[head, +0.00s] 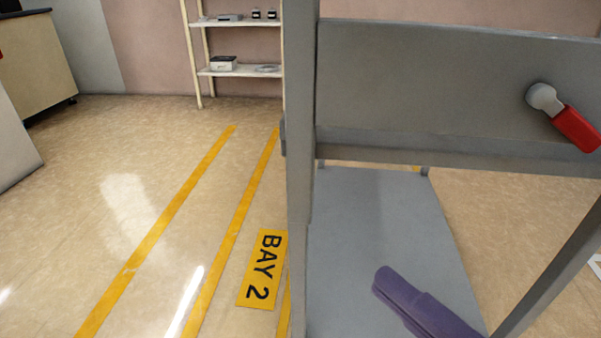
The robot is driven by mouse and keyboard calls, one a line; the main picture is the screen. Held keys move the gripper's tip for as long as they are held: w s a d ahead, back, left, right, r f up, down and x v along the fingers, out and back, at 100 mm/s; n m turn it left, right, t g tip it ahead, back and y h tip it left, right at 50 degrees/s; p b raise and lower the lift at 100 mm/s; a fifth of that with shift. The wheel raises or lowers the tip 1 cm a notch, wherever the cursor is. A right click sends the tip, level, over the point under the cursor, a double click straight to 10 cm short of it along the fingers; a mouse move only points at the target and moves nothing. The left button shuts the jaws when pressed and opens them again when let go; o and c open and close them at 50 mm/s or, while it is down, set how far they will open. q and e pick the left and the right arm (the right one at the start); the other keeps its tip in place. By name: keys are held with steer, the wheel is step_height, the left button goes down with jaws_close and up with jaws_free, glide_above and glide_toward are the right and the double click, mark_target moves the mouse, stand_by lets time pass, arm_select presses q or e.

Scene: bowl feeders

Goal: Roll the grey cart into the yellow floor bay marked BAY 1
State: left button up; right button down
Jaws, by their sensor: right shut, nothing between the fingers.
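A large grey metal frame, which looks like the grey cart (450,85), fills the right half of the head view at close range. It has an upright post, a broad upper panel and a flat lower shelf (370,220). My right gripper (386,283), purple, is at the lower right, in front of the shelf in the picture. It is shut and empty; I cannot tell whether it touches the frame. My left gripper is not in view. No BAY 1 marking shows. The wheels are hidden or out of view.
A yellow floor label reads BAY 2 (263,268), left of the grey post, beside yellow floor lines (160,235). A red lever (575,128) sticks out from the upper panel. A cream shelf rack (238,72) stands at the back wall. The floor at left is clear.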

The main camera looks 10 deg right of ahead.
steer(key=b, duration=0.2)
glide_toward(302, 182)
steer(key=a, duration=0.4)
steer(key=w, duration=0.4)
steer(key=shift+w+d+b, duration=0.15)
steer(key=shift+d+b, duration=0.1)
steer(key=shift+b, duration=0.1)
steer(key=shift+w+d, duration=0.1)
steer(key=shift+w, duration=0.25)
